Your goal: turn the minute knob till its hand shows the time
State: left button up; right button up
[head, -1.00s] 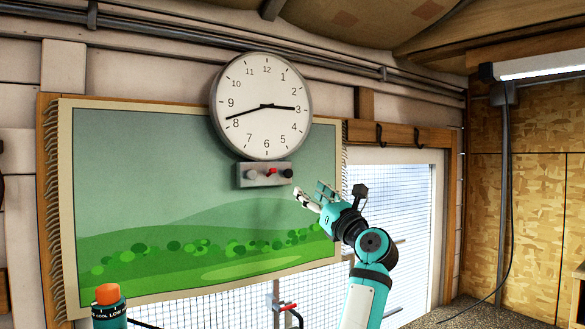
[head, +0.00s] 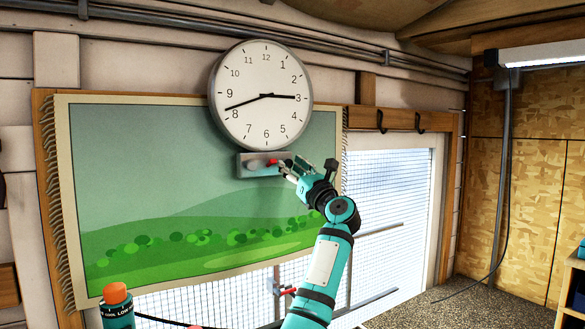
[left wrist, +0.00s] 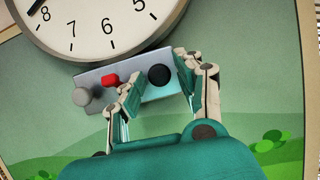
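The round white wall clock (head: 262,118) has its short hand at the 3 and its long hand close to the 8. Under it is a grey box (head: 244,171) with a grey knob (left wrist: 83,97), a small red part (left wrist: 110,79) and a black knob (left wrist: 160,75). My left gripper (head: 292,163) is in front of the box's right end. In the left wrist view, its open fingers (left wrist: 157,87) stand on either side of the black knob, with gaps visible. In the head view, the gripper largely hides that knob. My right gripper is not in view.
A green landscape hanging (head: 170,180) covers the wall behind and below the box. A mesh-covered window (head: 395,190) and a rail with hooks (head: 400,122) are to the right. A teal container with an orange top (head: 116,310) is at lower left.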

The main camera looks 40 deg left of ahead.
pick_arm(q)
grip_shut()
